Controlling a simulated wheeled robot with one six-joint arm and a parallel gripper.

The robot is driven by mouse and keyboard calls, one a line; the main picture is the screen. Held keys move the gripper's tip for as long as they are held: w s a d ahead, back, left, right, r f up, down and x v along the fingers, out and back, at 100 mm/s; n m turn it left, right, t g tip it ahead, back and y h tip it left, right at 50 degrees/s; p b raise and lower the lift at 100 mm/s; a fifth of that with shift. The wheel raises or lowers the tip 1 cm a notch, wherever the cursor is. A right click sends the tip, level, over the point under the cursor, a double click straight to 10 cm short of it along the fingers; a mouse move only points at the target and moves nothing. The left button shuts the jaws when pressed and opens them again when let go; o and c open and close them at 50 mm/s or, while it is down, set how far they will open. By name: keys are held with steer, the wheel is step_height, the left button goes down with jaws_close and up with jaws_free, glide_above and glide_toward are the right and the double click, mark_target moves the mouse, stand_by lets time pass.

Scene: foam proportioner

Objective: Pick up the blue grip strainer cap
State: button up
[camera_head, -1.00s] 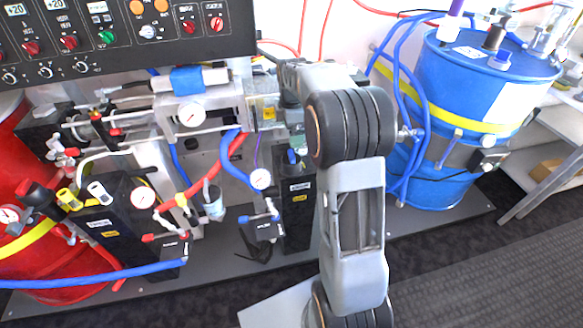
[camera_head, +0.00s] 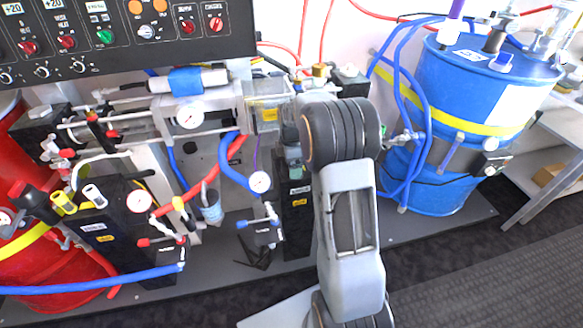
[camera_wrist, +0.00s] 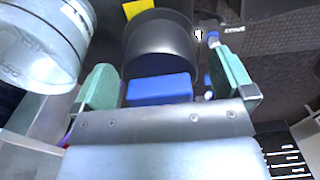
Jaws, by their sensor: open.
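The blue grip of the strainer cap (camera_wrist: 160,88) shows in the wrist view as a blue block. A dark round body (camera_wrist: 158,45) lies right beyond it; I cannot tell where cap and body meet. My gripper (camera_wrist: 162,66) is open, with one green fingertip on each side of the blue grip. A gap shows on the right; the left fingertip is closer to the grip. In the head view my arm covers most of this spot, and the blue grip cannot be made out there.
A silver cylinder (camera_wrist: 40,45) is close to the left finger in the wrist view. In the head view, a pressure gauge (camera_head: 260,182) and blue-red hoses are left of my arm. A blue drum (camera_head: 465,110) stands right. The control panel (camera_head: 120,35) hangs at upper left.

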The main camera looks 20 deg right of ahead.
steer(key=shift+f, duration=0.2)
steer(key=c, duration=1)
steer(key=shift+r, duration=0.1)
